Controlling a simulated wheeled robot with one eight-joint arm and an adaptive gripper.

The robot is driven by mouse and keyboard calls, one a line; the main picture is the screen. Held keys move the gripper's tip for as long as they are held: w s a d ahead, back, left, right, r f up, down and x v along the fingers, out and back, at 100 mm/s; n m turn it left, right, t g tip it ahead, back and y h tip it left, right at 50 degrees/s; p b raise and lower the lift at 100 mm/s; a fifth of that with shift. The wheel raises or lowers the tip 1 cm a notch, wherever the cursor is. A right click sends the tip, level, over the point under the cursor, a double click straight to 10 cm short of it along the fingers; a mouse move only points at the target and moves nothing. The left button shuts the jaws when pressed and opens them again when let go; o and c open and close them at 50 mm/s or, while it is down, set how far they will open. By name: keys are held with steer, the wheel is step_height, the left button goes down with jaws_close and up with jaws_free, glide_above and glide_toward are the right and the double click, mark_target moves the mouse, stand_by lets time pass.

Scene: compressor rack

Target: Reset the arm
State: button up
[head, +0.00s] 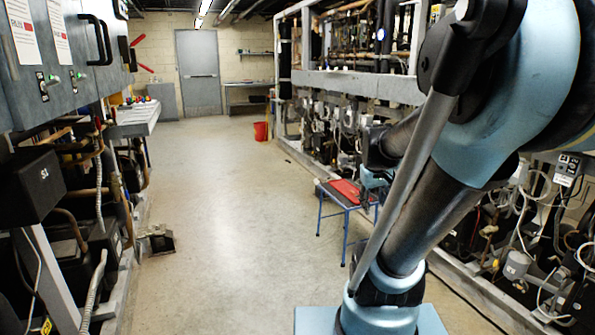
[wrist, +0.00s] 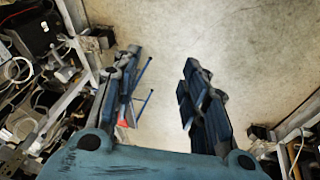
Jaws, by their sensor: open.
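My arm (head: 425,215) fills the right side of the head view and is folded, with its blue and dark links rising from the base. My gripper (wrist: 162,68) shows in the wrist view with its two dark blue fingers spread apart and nothing between them. Bare floor shows through the gap. In the head view the gripper is small and partly hidden behind my arm, near a small blue-legged table (head: 334,197). I cannot tell whether it touches the table.
A red item (head: 345,189) lies on the small table. Compressor racks with pipes and cables line the right side (head: 335,130) and left side (head: 90,225). A red bucket (head: 261,131) stands farther back. The concrete aisle (head: 220,210) is clear up to a grey door (head: 199,75).

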steer(key=s+a+f+m, duration=0.1)
steer(key=s+a+f, duration=0.1)
steer(key=s, duration=0.5)
steer(key=s+a+f+m+g+y, duration=0.1)
steer(key=s+a+f, duration=0.2)
steer(key=s, duration=0.3)
steer(key=shift+s+a+f+y, duration=0.3)
steer(key=shift+s+f, duration=0.05)
steer(key=shift+f, duration=0.35)
steer(key=shift+c, duration=0.9)
